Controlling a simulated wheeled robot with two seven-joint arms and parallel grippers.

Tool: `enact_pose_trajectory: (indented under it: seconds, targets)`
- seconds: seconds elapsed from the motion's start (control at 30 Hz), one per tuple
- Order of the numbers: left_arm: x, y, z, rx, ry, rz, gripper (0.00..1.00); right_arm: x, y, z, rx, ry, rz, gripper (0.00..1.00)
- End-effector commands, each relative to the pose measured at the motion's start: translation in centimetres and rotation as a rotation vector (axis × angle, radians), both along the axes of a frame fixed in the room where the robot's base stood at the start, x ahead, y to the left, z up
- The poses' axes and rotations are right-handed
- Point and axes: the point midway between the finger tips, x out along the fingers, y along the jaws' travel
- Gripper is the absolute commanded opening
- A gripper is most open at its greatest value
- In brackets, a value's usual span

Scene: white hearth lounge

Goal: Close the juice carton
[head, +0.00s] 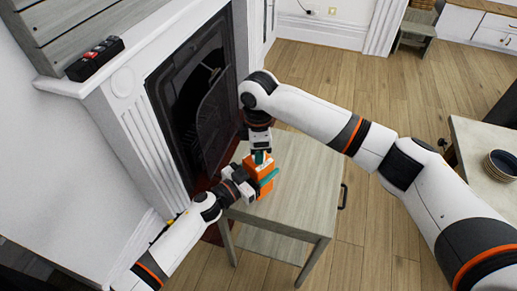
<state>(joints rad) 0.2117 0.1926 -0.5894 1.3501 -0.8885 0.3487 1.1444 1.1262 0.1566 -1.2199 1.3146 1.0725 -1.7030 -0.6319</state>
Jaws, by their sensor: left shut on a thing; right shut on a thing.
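An orange and green juice carton (266,185) stands on a small grey-green wooden side table (302,190) near the fireplace. My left gripper (252,185) reaches in from the left and is shut on the carton's side. My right gripper (260,154) comes down from above and is shut at the carton's top. A small green piece shows between its fingers, but I cannot tell whether it is the cap or part of the carton's top. The carton's left side and most of its top are hidden by the grippers.
A white fireplace (140,150) with a dark opening stands close on the left of the side table. A dark object (95,58) lies on its mantel. A pale table (485,150) with stacked bowls (503,164) is at the right. The wooden floor (385,235) is clear between them.

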Motion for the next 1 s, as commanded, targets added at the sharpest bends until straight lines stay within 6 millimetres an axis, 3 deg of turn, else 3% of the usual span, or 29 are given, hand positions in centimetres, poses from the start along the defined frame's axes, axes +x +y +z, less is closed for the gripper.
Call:
enact_pose_trajectory:
  seconds: [0.57, 1.0]
  targets:
    - [0.00, 0.03, -0.05, 0.001, 0.001, 0.001, 0.00, -0.05, 0.18, -0.07, 0.003, 0.004, -1.318, 0.08]
    - [-0.02, 0.01, -0.06, 0.001, 0.001, 0.000, 0.00, -0.03, 0.21, -0.09, 0.000, 0.007, -2.449, 0.08]
